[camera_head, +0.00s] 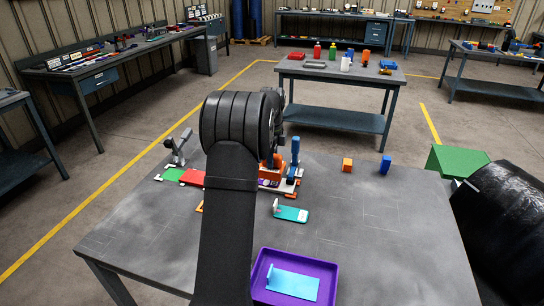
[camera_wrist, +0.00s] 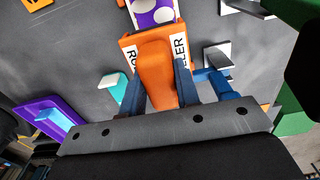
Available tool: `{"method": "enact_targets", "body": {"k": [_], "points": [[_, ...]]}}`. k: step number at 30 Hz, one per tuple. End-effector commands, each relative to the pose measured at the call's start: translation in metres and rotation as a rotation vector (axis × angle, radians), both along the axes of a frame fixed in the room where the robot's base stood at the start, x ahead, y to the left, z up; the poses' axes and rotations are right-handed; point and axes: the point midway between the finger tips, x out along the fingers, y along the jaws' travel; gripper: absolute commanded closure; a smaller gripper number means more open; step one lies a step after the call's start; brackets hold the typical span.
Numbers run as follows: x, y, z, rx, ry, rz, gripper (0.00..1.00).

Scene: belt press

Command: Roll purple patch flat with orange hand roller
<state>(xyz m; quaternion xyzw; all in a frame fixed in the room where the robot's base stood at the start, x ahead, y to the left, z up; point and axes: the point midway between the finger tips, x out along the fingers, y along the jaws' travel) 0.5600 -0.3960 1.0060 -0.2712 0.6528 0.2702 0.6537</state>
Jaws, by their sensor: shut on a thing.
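Contact between roller and patch cannot be told.
On the grey table (camera_head: 370,240) stand a purple tray (camera_head: 258,262) with a light-blue plate, a teal piece (camera_head: 292,214), an orange block (camera_head: 347,164) and a blue block (camera_head: 385,164). A red pad (camera_head: 191,178) and clamp (camera_head: 178,148) lie left. The table's right side is mostly clear.

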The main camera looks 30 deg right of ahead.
Motion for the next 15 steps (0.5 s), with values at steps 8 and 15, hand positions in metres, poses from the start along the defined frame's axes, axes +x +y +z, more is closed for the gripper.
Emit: {"method": "enact_targets", "body": {"k": [8,15], "points": [[0.000,0.000,-0.006,0.000,0.000,0.000,0.89],[0.000,0.000,-0.012,0.000,0.000,0.000,0.89]]}}
